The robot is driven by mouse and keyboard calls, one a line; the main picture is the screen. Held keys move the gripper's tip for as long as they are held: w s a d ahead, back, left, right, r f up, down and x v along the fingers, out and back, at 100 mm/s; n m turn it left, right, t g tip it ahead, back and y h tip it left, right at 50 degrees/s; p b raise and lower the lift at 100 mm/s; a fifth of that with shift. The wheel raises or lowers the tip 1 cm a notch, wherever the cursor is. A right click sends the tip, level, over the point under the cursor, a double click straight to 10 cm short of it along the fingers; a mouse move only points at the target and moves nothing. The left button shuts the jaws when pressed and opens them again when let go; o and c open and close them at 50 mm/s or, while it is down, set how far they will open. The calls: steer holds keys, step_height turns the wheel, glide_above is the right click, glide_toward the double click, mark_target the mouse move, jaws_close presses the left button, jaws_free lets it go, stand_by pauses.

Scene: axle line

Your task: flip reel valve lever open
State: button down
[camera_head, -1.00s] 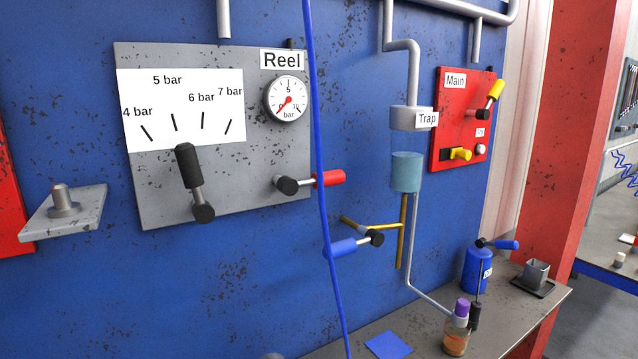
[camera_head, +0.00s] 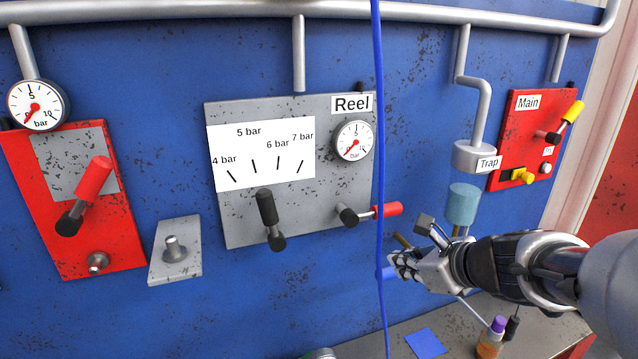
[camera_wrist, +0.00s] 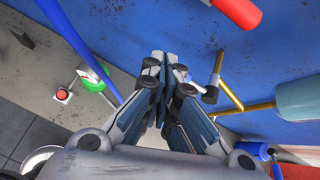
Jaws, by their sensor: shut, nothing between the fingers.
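The grey Reel panel (camera_head: 228,215) hangs on the blue wall. At its lower right, a lever with a red handle (camera_head: 388,210) lies about level and points right from its black pivot (camera_head: 347,215). The red handle also shows at the top of the wrist view (camera_wrist: 238,8). My gripper (camera_head: 393,266) is below and slightly right of the red handle in the head view, apart from it. In the wrist view its fingers (camera_wrist: 166,62) are together with nothing between them.
A blue hose (camera_head: 378,120) hangs in front of the panel's right edge, crossing the red-handled lever. A teal cylinder (camera_head: 462,204) hangs below the Trap. A black-handled lever (camera_head: 267,208) is on the panel's left.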

mark_target(372, 213)
steer(key=d+m, duration=0.1)
steer(key=w+d+r+m, duration=0.1)
steer(key=w+d+m+t+p, duration=0.1)
steer(key=d+m, duration=0.1)
steer(key=shift+w+r+h, duration=0.25)
steer(key=shift+r+h, duration=0.05)
steer(key=shift+h, duration=0.1)
steer(key=b+x, duration=0.1)
steer(key=x, duration=0.8)
steer(key=shift+a+f, duration=0.15)
steer(key=shift+f, duration=0.05)
steer(key=r, duration=0.1)
steer(key=w+r+p, duration=0.1)
steer(key=r+p, duration=0.1)
steer(key=shift+w+a, duration=0.15)
steer(key=shift+w, duration=0.1)
steer(key=shift+r, duration=0.4)
steer(key=shift+w, duration=0.15)
